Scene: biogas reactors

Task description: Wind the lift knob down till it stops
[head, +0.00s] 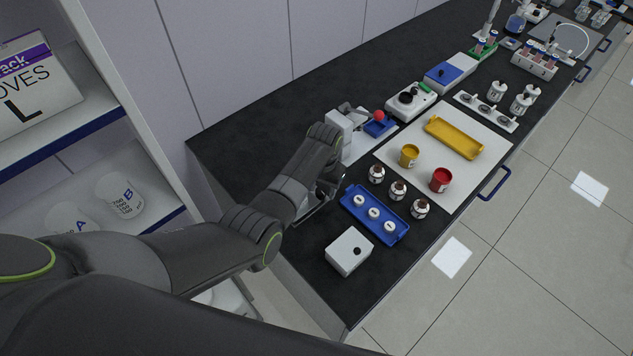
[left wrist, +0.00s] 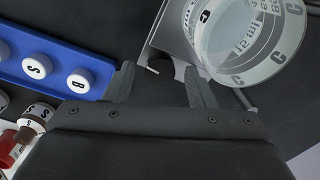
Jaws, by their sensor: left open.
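The lift knob (left wrist: 160,63) is a small dark knob at the edge of a grey metal lift (left wrist: 172,32) in the left wrist view. A clear, printed vessel (left wrist: 250,45) marked C is above the lift at upper right. My left gripper (left wrist: 158,86) is open, with one finger on each side just short of the knob. I cannot tell whether either finger touches it. In the head view my left gripper (head: 326,188) is over the bench beside the blue tray, and my arm hides most of the lift and the knob. My right gripper is not in view.
A blue tray (head: 352,211) with white lettered caps lies close to the gripper, also in the left wrist view (left wrist: 50,84). Small brown jars (head: 398,190), a white box (head: 349,251) and a white mat (head: 430,118) with red and yellow cups are nearby. The front bench corner is clear.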

